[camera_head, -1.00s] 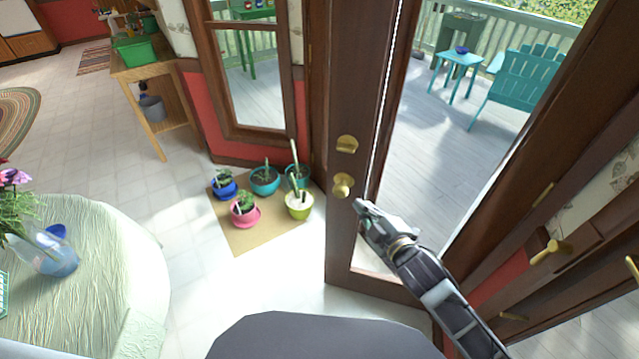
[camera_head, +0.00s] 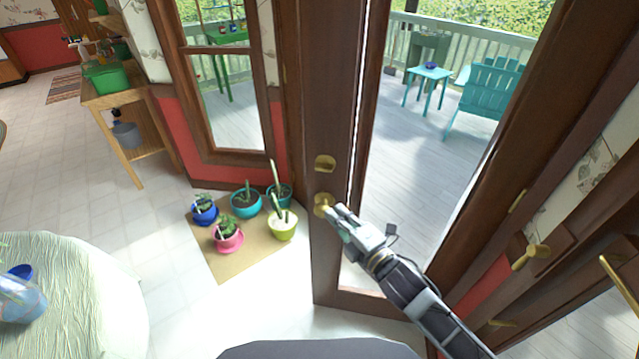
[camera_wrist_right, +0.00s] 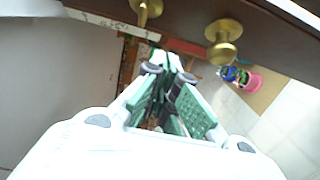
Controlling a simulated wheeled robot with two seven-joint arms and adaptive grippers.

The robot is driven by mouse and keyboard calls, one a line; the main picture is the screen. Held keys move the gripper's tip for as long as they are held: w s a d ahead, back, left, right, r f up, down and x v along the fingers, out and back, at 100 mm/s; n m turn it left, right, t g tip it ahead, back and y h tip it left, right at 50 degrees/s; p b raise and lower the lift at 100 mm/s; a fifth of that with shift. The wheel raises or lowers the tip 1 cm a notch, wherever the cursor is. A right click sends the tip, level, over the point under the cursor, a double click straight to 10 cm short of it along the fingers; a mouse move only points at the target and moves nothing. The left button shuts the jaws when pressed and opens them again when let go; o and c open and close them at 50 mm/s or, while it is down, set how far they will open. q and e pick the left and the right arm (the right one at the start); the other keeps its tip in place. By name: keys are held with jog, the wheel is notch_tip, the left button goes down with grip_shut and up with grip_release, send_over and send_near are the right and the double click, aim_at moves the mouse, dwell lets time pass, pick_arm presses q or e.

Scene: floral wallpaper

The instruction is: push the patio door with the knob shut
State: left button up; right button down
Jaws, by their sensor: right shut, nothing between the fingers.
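The patio door is a dark brown wooden door (camera_head: 323,258) with a glass pane showing the deck. Its round brass knob (camera_head: 323,205) sits below a brass lock plate (camera_head: 324,163). How far the door stands open is hard to tell. My right gripper (camera_head: 335,211) is shut and empty, its tips beside the knob at its lower right; contact cannot be told. In the right wrist view, the shut fingertips (camera_wrist_right: 170,66) point toward the door's brown wood (camera_wrist_right: 185,15), with a brass knob (camera_wrist_right: 222,48) to their upper right. My left gripper is not in view.
Several potted plants stand on a tan mat (camera_head: 222,268) left of the door. A cloth-covered round table (camera_head: 90,300) is at the lower left. A brown frame with a brass handle (camera_head: 532,256) stands at the right. Tiled floor lies between table and mat.

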jog(key=p, duration=0.2)
send_near(310, 173)
jog(key=shift+w+a, duration=1.35)
jog(key=shift+a, duration=0.05)
jog(key=shift+w+d, duration=0.1)
jog(key=shift+w, duration=0.45)
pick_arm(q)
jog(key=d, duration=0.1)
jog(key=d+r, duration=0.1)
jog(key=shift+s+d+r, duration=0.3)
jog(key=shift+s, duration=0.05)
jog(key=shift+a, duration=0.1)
